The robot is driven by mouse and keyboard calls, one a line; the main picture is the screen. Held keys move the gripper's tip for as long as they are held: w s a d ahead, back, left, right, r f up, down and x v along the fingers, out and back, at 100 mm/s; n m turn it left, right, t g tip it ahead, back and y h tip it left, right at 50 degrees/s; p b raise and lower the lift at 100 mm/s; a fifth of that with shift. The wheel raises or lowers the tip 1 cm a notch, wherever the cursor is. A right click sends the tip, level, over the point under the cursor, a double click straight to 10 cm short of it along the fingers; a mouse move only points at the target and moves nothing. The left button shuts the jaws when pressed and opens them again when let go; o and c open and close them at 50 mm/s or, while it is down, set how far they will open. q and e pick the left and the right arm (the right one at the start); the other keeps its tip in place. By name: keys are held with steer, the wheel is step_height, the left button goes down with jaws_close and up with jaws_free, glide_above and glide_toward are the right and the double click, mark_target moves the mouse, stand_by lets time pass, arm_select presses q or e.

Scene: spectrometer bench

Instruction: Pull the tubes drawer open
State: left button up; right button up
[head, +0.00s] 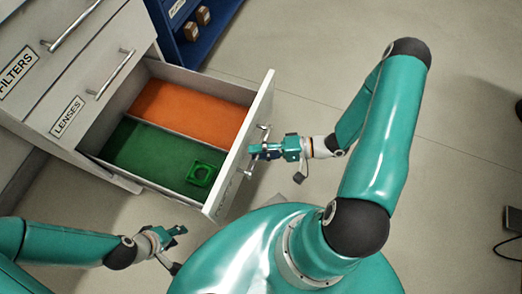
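The bottom drawer (262,98) of the white cabinet stands pulled well out. Its front label is seen too steeply to read. Inside are an orange section (190,113) and a green section (140,150), split by a divider. A green square piece with a round hole (201,174) lies in the green section. My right gripper (256,151) is at the drawer's metal handle (265,134), with its fingers closed around the middle of the bar. My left gripper (180,236) is apart from the drawer, below its front-left corner in the picture. Its finger gap is unclear.
Above the open drawer, the drawers labelled LENSES (92,99) and FILTERS (27,60) are shut, with protruding handles. A blue shelf unit (205,45) with small brown blocks stands behind.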

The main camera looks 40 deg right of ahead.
steer(key=v, duration=1.2)
stand_by(0.4)
